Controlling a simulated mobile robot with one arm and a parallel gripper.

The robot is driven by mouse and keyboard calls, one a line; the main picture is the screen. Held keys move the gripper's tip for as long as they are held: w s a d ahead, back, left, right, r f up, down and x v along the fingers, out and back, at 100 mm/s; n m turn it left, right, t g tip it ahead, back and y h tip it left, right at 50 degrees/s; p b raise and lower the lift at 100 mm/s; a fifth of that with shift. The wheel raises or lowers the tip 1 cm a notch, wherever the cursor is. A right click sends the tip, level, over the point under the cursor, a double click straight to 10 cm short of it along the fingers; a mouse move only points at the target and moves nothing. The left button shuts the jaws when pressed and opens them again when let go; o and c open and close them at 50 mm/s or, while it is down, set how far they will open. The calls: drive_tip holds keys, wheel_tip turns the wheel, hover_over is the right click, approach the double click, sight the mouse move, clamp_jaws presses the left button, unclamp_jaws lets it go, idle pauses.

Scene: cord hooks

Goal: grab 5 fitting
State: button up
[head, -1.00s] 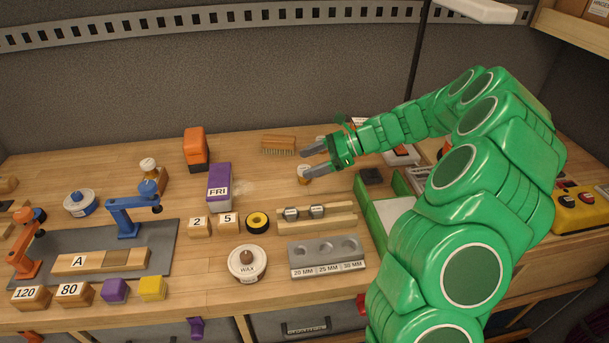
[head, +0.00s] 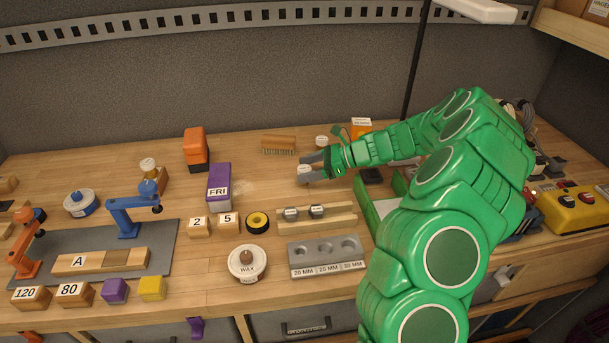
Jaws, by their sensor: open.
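My green gripper (head: 308,167) is at the back middle of the bench with its two grey fingers apart, pointing left. A small pale-topped piece (head: 304,171) is at the fingertips, partly hidden by them; I cannot read a number on it or tell whether the fingers touch it. A similar small piece (head: 321,142) stands just behind the gripper. A wooden block marked 5 (head: 229,222) stands left of the rail.
A brush (head: 278,144) lies behind and left of the gripper. A purple FRI box (head: 219,186) stands to the left, a green tray (head: 371,212) to the right under my arm. Bench between the FRI box and gripper is clear.

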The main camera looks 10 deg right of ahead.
sight(299, 171)
drive_tip(key=shift+x, duration=1.55)
drive_tip(key=shift+s, duration=0.1)
drive_tip(key=shift+c, duration=0.5)
drive_tip(key=c, duration=1)
